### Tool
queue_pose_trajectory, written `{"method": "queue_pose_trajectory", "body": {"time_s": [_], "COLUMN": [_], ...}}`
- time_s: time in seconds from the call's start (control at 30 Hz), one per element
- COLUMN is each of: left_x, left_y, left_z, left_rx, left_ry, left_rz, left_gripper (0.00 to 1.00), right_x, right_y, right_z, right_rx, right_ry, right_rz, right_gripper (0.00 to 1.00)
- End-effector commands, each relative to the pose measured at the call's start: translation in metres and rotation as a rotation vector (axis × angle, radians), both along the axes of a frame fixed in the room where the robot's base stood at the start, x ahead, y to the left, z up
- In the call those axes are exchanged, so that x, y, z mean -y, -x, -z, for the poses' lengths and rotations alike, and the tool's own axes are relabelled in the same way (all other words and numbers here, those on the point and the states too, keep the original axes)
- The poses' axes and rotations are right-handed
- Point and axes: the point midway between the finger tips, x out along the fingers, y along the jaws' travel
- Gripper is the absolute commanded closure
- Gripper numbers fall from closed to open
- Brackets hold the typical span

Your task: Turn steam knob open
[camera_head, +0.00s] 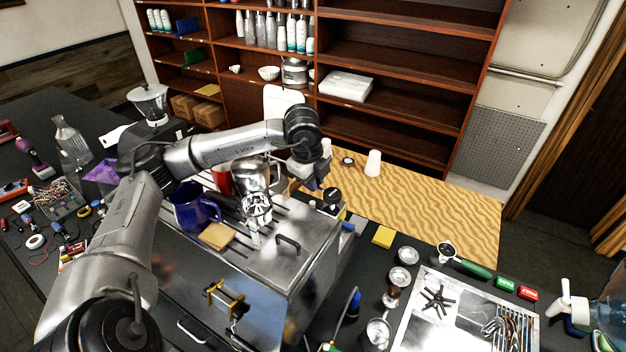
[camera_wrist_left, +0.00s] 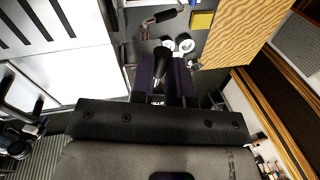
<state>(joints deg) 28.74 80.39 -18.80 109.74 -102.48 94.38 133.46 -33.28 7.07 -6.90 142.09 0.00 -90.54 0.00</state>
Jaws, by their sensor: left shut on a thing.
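The brewer (camera_head: 290,262) is a shiny metal machine in the middle of the head view. My left gripper (camera_head: 314,184) reaches over its back right corner, pointing down. In the left wrist view, my left gripper (camera_wrist_left: 164,78) has its dark purple fingers on either side of a black knob (camera_wrist_left: 162,56), which I take to be the steam knob. The gripper is shut on it. The knob's lower part is hidden between the fingers. Which way the knob is turned cannot be told. My right gripper does not show.
A blue mug (camera_head: 190,212), a steel pitcher (camera_head: 250,177) and a tan sponge (camera_head: 217,236) are on the brewer's top. A yellow sponge (camera_head: 384,237) lies right of the brewer. A white cup (camera_head: 373,163) stands on the wooden surface (camera_head: 440,208) behind.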

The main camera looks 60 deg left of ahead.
Motion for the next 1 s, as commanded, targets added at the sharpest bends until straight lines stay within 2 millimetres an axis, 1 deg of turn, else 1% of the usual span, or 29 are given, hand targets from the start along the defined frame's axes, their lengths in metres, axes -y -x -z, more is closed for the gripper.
{"method": "queue_pose_trajectory", "body": {"time_s": [0.03,0.27,0.57,0.67,0.77,1.0], "left_x": [0.000,0.000,0.000,0.001,0.002,0.006], "left_y": [0.000,0.000,0.000,0.001,0.004,0.013], "left_z": [-0.001,-0.001,-0.003,-0.012,-0.028,-0.078], "left_rx": [0.003,0.001,0.002,0.004,0.006,0.008], "left_ry": [0.001,0.000,0.000,0.000,0.000,0.001], "left_rz": [0.001,0.001,0.000,0.000,0.000,0.002], "left_gripper": [0.81,0.59,0.59,0.59,0.59,0.59], "right_x": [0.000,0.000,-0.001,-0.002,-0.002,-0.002], "right_y": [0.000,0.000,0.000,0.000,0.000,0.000], "right_z": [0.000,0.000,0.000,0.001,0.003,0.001], "right_rx": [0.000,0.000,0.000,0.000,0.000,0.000], "right_ry": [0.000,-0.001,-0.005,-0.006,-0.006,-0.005], "right_rz": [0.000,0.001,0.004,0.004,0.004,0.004], "right_gripper": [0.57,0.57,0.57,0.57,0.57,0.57]}}
